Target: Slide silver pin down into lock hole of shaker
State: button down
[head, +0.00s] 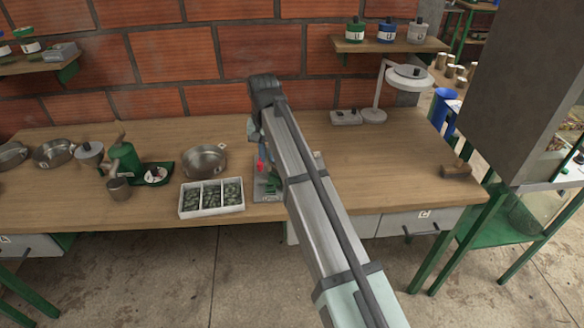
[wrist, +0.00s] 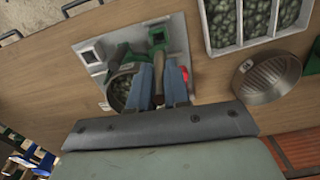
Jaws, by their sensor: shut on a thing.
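In the wrist view my gripper (wrist: 158,68) points at a grey base plate (wrist: 178,35) with green parts (wrist: 157,36) on it. A round metal container of green pieces (wrist: 119,90), apparently part of the shaker, sits beside the left finger. A red part (wrist: 184,74) shows beside the right finger. In the head view the plate (head: 264,195) is partly behind my arm; the red part (head: 260,165) shows above it. The lock hole cannot be made out.
A white three-compartment tray of green pieces (head: 212,213) stands left of the plate, with a metal bowl (head: 204,160) behind it. The wooden bench (head: 390,180) is mostly clear there.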

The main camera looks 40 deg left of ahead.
aim_at(269, 171)
jog(key=shift+m, duration=0.5)
jog(key=shift+f, duration=2.85)
jog(key=shift+f, duration=2.25)
dwell(1.1)
jog(key=c, duration=1)
grip_release()
notch_tip(269, 171, up, 14)
jog(key=shift+f, duration=0.1)
